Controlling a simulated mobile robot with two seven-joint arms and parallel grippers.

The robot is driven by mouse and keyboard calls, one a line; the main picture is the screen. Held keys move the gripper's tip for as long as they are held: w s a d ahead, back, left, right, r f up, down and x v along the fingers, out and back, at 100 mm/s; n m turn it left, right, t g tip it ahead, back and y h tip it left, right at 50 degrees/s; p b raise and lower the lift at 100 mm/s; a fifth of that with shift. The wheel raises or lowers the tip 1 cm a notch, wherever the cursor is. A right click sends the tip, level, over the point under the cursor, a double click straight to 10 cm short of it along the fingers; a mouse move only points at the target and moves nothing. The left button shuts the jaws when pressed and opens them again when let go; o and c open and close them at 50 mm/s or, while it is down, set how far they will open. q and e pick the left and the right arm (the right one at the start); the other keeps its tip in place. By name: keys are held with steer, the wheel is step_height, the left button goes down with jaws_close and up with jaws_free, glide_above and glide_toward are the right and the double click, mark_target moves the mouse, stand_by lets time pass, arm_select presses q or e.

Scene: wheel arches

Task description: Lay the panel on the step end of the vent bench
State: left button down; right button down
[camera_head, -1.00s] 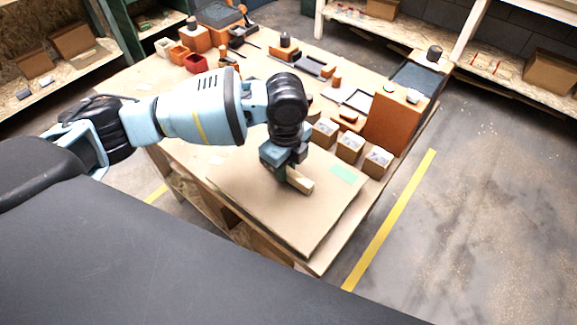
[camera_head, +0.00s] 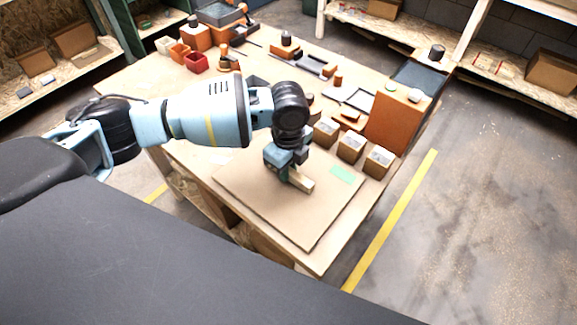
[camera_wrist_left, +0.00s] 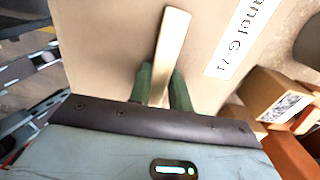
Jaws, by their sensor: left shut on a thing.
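The panel (camera_head: 265,200) is a flat tan board with a pale wooden grip bar and a green label, over the near end of the wooden bench (camera_head: 130,85). My left gripper (camera_head: 292,179) is shut on the grip bar. In the left wrist view the panel (camera_wrist_left: 100,45) fills the top, its white label partly reads "anel G-71", and the bar (camera_wrist_left: 170,45) runs between the green fingers (camera_wrist_left: 162,88). I cannot tell whether the panel touches the benchtop. No step shows clearly. My right gripper is out of view.
Several small boxes with labels (camera_head: 351,147) stand close beyond the panel. An orange block (camera_head: 393,122) stands at the bench's right edge. Red and orange bins (camera_head: 196,63) and tools fill the far part. Bare benchtop borders the panel's near edges.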

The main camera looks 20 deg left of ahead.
arm_select(q)
steer(key=shift+f, duration=0.1)
steer(key=c, duration=1.3)
jaws_free()
step_height(320, 180, up, 12)
steer(key=p, duration=0.1)
